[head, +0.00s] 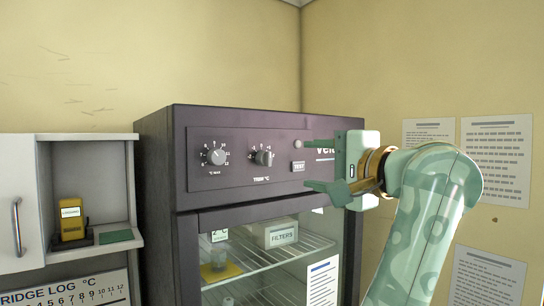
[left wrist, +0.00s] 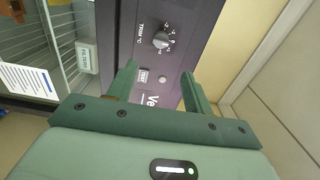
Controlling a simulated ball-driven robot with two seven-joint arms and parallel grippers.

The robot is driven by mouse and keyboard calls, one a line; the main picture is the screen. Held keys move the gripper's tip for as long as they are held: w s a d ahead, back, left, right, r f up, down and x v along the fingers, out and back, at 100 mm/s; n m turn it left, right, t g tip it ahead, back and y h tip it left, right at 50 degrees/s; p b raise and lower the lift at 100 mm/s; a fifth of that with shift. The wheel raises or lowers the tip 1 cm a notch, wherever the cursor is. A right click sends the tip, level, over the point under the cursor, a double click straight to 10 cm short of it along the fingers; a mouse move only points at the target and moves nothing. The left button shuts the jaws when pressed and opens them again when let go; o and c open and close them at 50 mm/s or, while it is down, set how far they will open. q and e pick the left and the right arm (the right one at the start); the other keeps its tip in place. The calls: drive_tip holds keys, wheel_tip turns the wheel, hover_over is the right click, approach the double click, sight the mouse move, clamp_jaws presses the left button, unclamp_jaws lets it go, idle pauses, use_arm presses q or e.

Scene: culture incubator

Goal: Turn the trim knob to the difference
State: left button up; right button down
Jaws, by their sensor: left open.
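My right gripper is not in view.
A fridge log board (head: 65,290) is below. The incubator's glass door (head: 265,265) is under the panel. Notices (head: 497,158) hang right.

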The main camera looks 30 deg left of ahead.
sight(270, 160)
use_arm(q)
drive_tip(key=p+x, duration=0.4)
drive_tip(key=x, duration=0.8)
drive_tip(key=shift+a+r, duration=0.1)
drive_tip(key=shift+a, duration=0.3)
drive_tip(key=shift+w+a, duration=0.1)
drive_tip(key=shift+a, duration=0.2)
drive_tip(key=c, duration=1)
